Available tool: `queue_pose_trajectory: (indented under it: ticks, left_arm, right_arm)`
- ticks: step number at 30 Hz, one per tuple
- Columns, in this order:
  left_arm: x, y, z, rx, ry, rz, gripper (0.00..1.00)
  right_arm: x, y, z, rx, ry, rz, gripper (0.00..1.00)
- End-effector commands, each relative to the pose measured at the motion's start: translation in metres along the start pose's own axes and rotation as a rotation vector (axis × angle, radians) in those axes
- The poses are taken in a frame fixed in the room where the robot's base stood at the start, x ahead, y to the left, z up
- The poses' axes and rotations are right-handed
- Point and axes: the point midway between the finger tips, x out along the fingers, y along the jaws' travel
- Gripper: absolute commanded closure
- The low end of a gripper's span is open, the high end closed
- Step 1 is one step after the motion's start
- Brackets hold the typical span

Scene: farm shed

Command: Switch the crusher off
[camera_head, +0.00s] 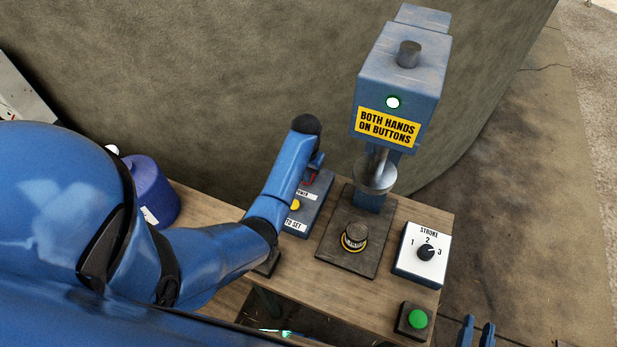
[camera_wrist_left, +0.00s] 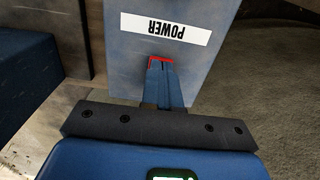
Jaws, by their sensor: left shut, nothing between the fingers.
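The crusher (camera_head: 383,62) is a blue press with a lit green-white lamp (camera_head: 393,102) and a yellow sign reading "BOTH HANDS ON BUTTONS". Left of it is a blue-grey control box (camera_head: 318,208) with a POWER label, which also shows upside down in the left wrist view (camera_wrist_left: 180,32). A red switch (camera_wrist_left: 156,61) shows beside that label, partly hidden behind my fingertips. My left gripper (camera_wrist_left: 161,68) is shut and empty, its tips at the red switch; touching or just apart is unclear. My right gripper (camera_head: 476,333) is low at the right, fingers apart, empty.
A yellow button (camera_head: 296,204) sits on the control box. A black-and-yellow piece (camera_head: 354,236) stands on the press plate. A white STROKE dial box (camera_head: 422,255) and a green button (camera_head: 417,318) are on the wooden table's right side. A blue-purple container (camera_head: 153,190) stands left.

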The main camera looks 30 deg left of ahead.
Motion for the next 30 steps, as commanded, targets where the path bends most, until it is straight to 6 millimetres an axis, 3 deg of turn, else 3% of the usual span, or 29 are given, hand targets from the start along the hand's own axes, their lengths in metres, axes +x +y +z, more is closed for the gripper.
queue_pose_trajectory:
  ticks: [20,30]
  left_arm:
    - [0.008,0.000,0.001,0.000,-0.001,0.000,1.00]
    - [-0.011,0.000,0.000,0.000,-0.001,0.000,1.00]
  right_arm:
    - [0.000,0.000,0.004,0.000,0.000,0.000,0.70]
    - [0.000,0.000,-0.015,0.000,0.000,0.000,0.70]
